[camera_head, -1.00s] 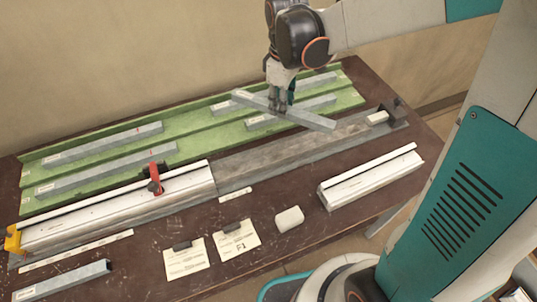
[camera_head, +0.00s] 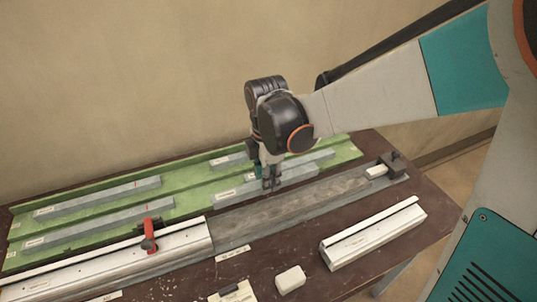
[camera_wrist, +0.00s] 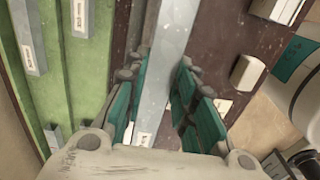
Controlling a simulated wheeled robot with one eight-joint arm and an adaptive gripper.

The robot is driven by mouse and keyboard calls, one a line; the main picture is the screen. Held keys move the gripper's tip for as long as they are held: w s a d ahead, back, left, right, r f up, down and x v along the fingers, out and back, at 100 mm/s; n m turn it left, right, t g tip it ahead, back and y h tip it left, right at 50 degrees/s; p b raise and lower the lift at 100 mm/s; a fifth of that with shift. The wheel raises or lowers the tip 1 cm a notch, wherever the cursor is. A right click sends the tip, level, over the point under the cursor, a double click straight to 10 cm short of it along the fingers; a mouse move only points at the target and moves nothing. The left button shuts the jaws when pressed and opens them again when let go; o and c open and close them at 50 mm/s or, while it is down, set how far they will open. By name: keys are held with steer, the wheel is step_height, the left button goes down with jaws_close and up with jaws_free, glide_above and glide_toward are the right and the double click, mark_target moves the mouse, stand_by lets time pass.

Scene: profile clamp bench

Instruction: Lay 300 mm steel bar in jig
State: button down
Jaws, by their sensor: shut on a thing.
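My gripper (camera_head: 271,184) is shut on a grey steel bar (camera_head: 292,177), which it holds at the near edge of the green tray, beside the jig. The bar runs roughly along the jig. The wrist view shows the bar (camera_wrist: 168,45) passing between the teal fingers (camera_wrist: 160,95). Whether the bar is clear of what lies beneath cannot be told. The jig has a bare grey bed (camera_head: 300,201) on the right and a pale rail (camera_head: 175,246) with a red clamp (camera_head: 149,238) on the left. A dark end stop (camera_head: 397,163) stands at the jig's right end.
The green tray (camera_head: 190,184) at the back holds several other bars (camera_head: 95,200). A pale profile (camera_head: 372,236) and a whitish block (camera_head: 290,279) lie in front of the jig. A small light block (camera_head: 376,171) sits by the end stop. The wall is behind.

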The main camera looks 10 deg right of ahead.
steer(key=b, duration=0.4)
glide_toward(268, 216)
steer(key=f, duration=0.5)
steer(key=shift+w+a+f, duration=0.1)
steer(key=shift+w+f, duration=0.15)
steer(key=shift+r, duration=0.1)
steer(key=shift+f+b, duration=0.3)
steer(key=shift+f, duration=0.05)
steer(key=shift+s, duration=0.1)
steer(key=shift+s+f+b, duration=0.15)
steer(key=shift+f+b, duration=0.1)
steer(key=shift+b, duration=0.05)
steer(key=c, duration=1.3)
jaws_free()
steer(key=shift+f, duration=0.15)
